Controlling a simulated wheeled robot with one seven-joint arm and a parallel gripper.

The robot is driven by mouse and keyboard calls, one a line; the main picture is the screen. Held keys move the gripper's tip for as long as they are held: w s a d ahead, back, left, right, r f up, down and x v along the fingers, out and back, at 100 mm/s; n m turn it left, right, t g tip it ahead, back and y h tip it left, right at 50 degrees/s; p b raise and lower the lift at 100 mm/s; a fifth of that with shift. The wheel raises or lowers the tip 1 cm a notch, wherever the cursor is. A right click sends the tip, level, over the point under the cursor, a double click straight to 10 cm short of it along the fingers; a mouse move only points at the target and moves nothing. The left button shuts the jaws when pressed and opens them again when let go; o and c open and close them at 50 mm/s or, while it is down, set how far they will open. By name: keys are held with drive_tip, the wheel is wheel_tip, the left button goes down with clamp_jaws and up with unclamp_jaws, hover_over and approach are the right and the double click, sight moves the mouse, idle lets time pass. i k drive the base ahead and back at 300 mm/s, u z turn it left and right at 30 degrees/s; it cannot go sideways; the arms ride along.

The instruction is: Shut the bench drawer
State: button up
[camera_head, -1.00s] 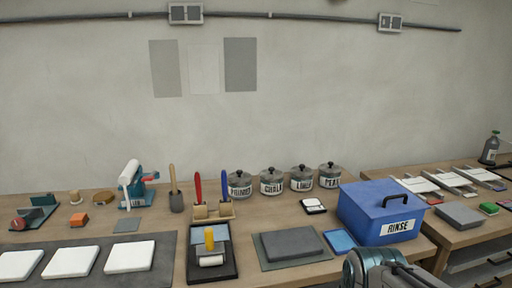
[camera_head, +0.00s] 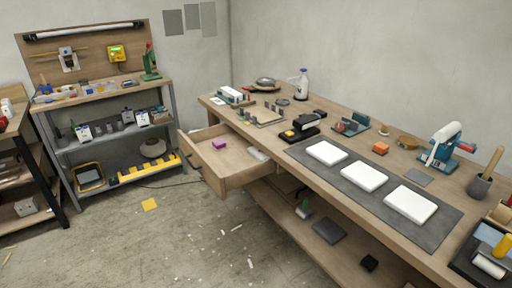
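The bench drawer (camera_head: 228,181) is pulled out from the left part of the wooden bench (camera_head: 385,228). Its front panel with a dark handle (camera_head: 194,172) faces left, towards the open floor. Inside lie a small purple block (camera_head: 219,143) and a pale, clear-looking item (camera_head: 258,154). My gripper is not in view now, so its state and its distance from the drawer are hidden.
Three white slabs lie on a grey mat (camera_head: 435,234) on the bench top. A lower shelf (camera_head: 325,240) holds dark items.

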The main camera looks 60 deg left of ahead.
sight(225, 171)
drive_tip(key=u, duration=3.4)
drive_tip(key=i, duration=2.05)
drive_tip(key=z, duration=0.3)
